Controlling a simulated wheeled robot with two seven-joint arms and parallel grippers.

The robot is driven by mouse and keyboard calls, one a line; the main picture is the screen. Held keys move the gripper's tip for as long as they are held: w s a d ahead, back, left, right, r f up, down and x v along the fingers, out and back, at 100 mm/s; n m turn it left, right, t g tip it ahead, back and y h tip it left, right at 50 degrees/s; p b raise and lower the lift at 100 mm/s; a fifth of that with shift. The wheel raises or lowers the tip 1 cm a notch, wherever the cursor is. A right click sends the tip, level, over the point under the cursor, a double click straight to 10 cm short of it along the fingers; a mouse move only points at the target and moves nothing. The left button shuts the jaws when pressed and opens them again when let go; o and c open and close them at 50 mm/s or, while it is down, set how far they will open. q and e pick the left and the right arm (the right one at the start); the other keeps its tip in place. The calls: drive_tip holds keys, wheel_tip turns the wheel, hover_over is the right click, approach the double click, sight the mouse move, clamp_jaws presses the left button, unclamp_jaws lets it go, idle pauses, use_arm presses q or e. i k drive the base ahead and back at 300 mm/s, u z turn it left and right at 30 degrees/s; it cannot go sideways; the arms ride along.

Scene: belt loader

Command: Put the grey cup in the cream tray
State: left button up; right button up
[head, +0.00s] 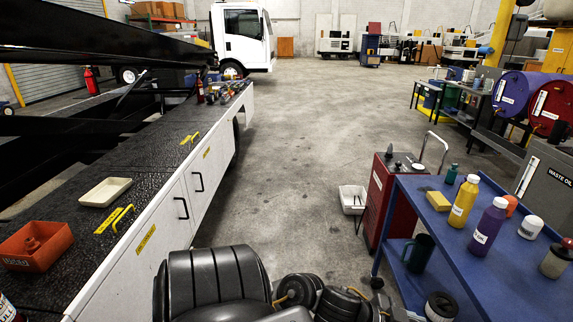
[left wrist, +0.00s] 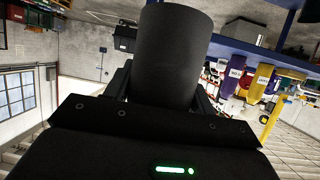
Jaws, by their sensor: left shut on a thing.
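The grey cup (left wrist: 178,60) is a dark grey cylinder in the left wrist view. My left gripper (left wrist: 165,88) is shut on it, with a finger partly showing on either side. The cup's far end and any handle are hidden. The cream tray (head: 105,192) is a shallow, empty rectangular tray on the black textured top of the belt loader in the head view. In the head view I see dark arm parts of mine at the bottom, but neither gripper nor the held cup. My right gripper shows in neither view.
An orange bin (head: 36,246) holding a small part sits left of the cream tray. Yellow handles (head: 122,218) stand close on its right. A blue cart (head: 472,262) at right carries bottles, with a dark mug (head: 418,252) on its lower shelf. Open floor lies between.

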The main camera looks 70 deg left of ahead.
sight(101, 199)
drive_tip(key=u, duration=1.85)
drive_tip(key=i, duration=1.25)
drive_tip(key=u, duration=1.35)
drive_tip(key=i, duration=1.65)
drive_tip(key=u, duration=0.2)
